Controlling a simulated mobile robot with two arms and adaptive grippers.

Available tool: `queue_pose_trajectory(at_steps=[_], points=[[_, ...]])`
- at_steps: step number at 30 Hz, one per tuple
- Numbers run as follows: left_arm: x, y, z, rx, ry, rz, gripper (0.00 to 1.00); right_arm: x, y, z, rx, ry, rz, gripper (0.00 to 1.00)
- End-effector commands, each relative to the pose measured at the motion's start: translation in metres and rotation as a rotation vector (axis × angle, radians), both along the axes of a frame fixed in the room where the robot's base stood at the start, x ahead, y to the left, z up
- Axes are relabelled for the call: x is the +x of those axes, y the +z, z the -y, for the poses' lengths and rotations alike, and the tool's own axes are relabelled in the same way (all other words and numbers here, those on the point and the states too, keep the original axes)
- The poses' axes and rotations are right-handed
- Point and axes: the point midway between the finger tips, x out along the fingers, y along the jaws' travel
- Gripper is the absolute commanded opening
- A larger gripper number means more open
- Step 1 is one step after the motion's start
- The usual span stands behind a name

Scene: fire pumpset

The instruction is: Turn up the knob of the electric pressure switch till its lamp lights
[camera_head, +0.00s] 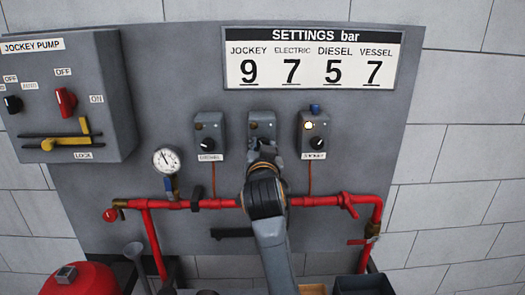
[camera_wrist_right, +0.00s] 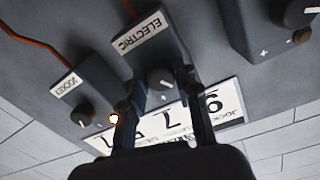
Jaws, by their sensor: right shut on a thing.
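The electric pressure switch (camera_head: 262,118) is the middle of three grey boxes on the panel. Its lamp (camera_head: 253,126) looks dull and unlit in the head view. In the wrist view the switch shows upside down with its ELECTRIC label (camera_wrist_right: 141,32) and its dark knob (camera_wrist_right: 160,79). My right gripper (camera_head: 264,148) reaches up in front of the box and hides the knob in the head view. In the wrist view its two fingers (camera_wrist_right: 168,88) are on either side of the knob, shut on it. The lamp is hidden there. My left gripper is not in view.
The jockey switch (camera_head: 313,134), with its lamp lit, and the diesel switch (camera_head: 209,136) flank the electric one closely. Red pipes (camera_head: 320,201) and a gauge (camera_head: 166,159) lie below. A settings sign (camera_head: 311,57) above reads jockey 9, electric 7, diesel 5, vessel 7.

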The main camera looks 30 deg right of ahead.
Motion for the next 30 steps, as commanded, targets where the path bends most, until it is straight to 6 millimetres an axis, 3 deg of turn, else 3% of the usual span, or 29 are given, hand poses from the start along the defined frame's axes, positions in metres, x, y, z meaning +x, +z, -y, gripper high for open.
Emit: queue_pose_trajectory(at_steps=[17, 18, 20, 30], points=[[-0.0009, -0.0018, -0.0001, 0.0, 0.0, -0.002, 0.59, 0.0002, -0.0007, 0.0002, 0.032, 0.0, 0.017, 0.0], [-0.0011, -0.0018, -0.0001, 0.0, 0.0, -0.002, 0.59, 0.0002, -0.0007, 0.0002, 0.032, 0.0, 0.017, 0.39], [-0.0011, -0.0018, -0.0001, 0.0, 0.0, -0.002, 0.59, 0.0001, -0.0006, 0.0001, 0.032, 0.0, 0.017, 0.51], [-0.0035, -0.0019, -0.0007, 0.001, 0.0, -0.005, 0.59, -0.0013, -0.0003, -0.0012, 0.031, 0.001, 0.018, 0.54]])
